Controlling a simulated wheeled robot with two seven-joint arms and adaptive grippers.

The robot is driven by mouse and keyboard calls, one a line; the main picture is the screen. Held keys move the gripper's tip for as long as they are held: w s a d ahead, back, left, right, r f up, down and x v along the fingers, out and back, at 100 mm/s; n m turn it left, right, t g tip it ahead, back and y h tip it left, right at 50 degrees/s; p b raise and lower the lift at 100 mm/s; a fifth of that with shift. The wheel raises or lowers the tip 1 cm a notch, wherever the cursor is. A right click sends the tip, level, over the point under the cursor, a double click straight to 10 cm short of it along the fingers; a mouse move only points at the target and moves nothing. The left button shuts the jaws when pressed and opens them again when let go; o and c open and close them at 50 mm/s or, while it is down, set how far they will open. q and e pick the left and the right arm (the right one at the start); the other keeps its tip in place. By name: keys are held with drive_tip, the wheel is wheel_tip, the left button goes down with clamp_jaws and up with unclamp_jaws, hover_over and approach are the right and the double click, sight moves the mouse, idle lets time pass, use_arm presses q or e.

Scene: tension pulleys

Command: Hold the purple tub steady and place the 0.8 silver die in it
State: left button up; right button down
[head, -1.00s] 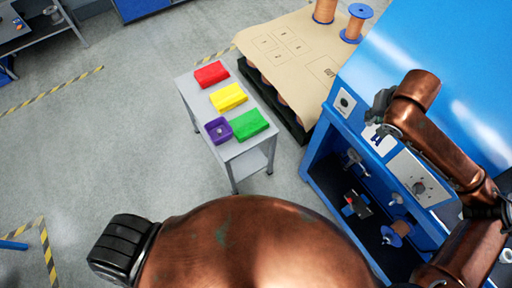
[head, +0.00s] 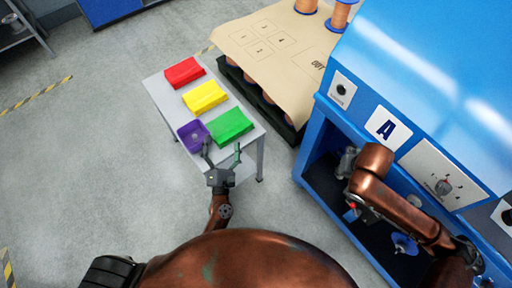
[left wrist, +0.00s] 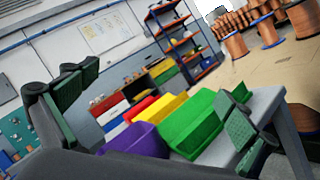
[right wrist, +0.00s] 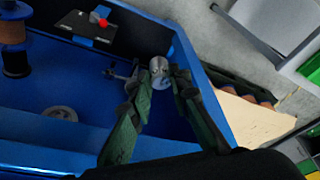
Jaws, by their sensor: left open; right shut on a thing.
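The purple tub (head: 187,146) stands at the near left corner of the small grey table, with a small silvery thing in it. My left gripper (head: 222,150) is open and empty at the table's near side, close to the purple and green tubs. In the left wrist view, the purple tub (left wrist: 138,141) lies beyond and between the spread fingers. My right gripper (right wrist: 165,84) is shut on a silver cylindrical die (right wrist: 160,68) at the blue machine's opening. Its size mark cannot be read.
Green (head: 231,126), yellow (head: 205,97) and red (head: 184,72) tubs share the grey table (head: 160,92). The blue machine (head: 318,140) stands at the right. A pallet with copper spools lies behind the table. The floor left is clear.

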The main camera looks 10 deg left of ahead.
use_arm(q)
drive_tip(key=a+f+n+g+y, duration=0.1)
drive_tip(key=a+n+g+y, duration=0.15)
drive_tip(key=n+y, duration=0.4)
use_arm(e)
drive_tip(key=shift+s, duration=0.1)
use_arm(q)
drive_tip(key=n+g+y, duration=0.3)
drive_tip(key=n+g, duration=0.3)
drive_tip(key=n, duration=0.5)
approach(188, 127)
drive_tip(key=shift+g, duration=0.25)
drive_tip(key=x, duration=0.1)
drive_tip(key=b+x, duration=0.1)
drive_tip(key=x, duration=0.2)
drive_tip(key=shift+w+a+r+b, duration=0.2)
drive_tip(key=shift+w+r+b, duration=0.1)
use_arm(e)
wheel_tip(188, 127, down, 2)
drive_tip(key=shift+f, duration=0.15)
use_arm(q)
drive_tip(key=shift+c, duration=0.4)
drive_tip(key=c, duration=1.1)
drive_tip(key=shift+o, duration=0.2)
